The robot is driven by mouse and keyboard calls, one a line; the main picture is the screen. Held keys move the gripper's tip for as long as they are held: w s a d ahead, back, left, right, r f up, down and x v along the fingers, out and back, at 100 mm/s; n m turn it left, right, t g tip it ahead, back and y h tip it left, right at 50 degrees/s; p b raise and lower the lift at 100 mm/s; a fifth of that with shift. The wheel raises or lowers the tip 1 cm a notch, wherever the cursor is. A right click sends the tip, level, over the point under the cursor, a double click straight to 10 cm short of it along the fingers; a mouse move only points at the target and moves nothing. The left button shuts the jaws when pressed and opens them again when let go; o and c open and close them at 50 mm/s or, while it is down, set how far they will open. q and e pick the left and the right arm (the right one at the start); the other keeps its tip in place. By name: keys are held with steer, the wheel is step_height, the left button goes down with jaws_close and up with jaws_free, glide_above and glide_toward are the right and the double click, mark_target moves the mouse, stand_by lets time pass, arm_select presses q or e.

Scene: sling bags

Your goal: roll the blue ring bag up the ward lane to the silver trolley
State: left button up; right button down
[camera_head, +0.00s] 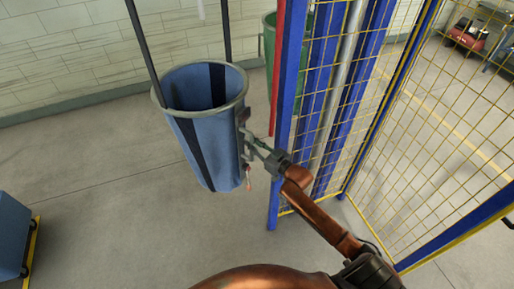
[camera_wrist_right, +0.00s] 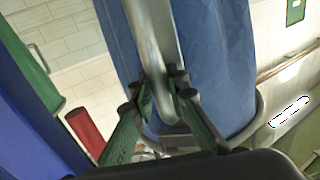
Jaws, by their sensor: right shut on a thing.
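The blue ring bag (camera_head: 205,135) hangs open-topped from dark straps that run up out of the head view. It has a pale grey ring rim and dark vertical bands. My right gripper (camera_head: 250,150) is at the bag's right side, by its grey side fitting. In the right wrist view my right gripper (camera_wrist_right: 163,101) is shut on a grey metal bar (camera_wrist_right: 156,42) in front of the blue bag (camera_wrist_right: 222,60). My left gripper is not in view. I cannot make out a silver trolley.
A blue post and yellow mesh fence (camera_head: 440,130) stand close right of my right arm. A red pole (camera_head: 278,65) and green container (camera_head: 268,42) are behind. A blue box (camera_head: 12,235) with a yellow edge is at lower left. Floor left of the bag is clear.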

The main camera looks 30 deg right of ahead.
steer(key=shift+w+d, duration=0.25)
steer(key=shift+d, duration=0.2)
steer(key=shift+d+r, duration=0.2)
steer(key=shift+r, duration=0.05)
steer(key=c, duration=2.3)
jaws_free()
steer(key=o, duration=0.3)
steer(key=shift+w+d, duration=0.1)
steer(key=shift+d, duration=0.05)
steer(key=shift+o, duration=0.8)
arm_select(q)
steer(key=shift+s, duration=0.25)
arm_select(e)
steer(key=v, duration=1.2)
